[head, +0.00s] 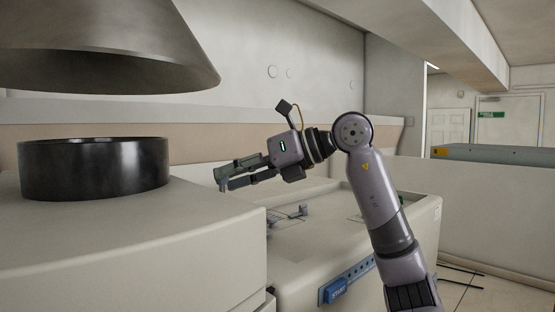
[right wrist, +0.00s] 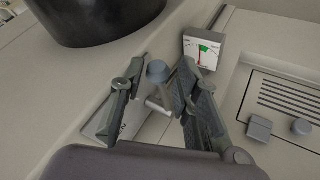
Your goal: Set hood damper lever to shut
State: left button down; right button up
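A grey lever with a round knob (right wrist: 157,70) shows in the right wrist view, its short arm running down to a pale plate; I take it for the hood damper lever. My right gripper (right wrist: 162,74) is open, with one finger on each side of the knob, and gaps seem to show on both sides. In the head view the right gripper (head: 221,179) is over the machine top, pointing left. The lever cannot be made out clearly there. A small gauge (right wrist: 204,50) with a green band and a red needle stands beside the right finger. My left gripper is out of view.
A black round collar (head: 94,170) stands on the machine at left, under a large grey hood (head: 105,60). A vented panel (right wrist: 290,100) with a small block (right wrist: 259,128) and a knob (right wrist: 302,127) lies right of the gripper.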

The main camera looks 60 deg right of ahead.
jog(key=v, duration=0.9)
jog(key=shift+s, duration=0.2)
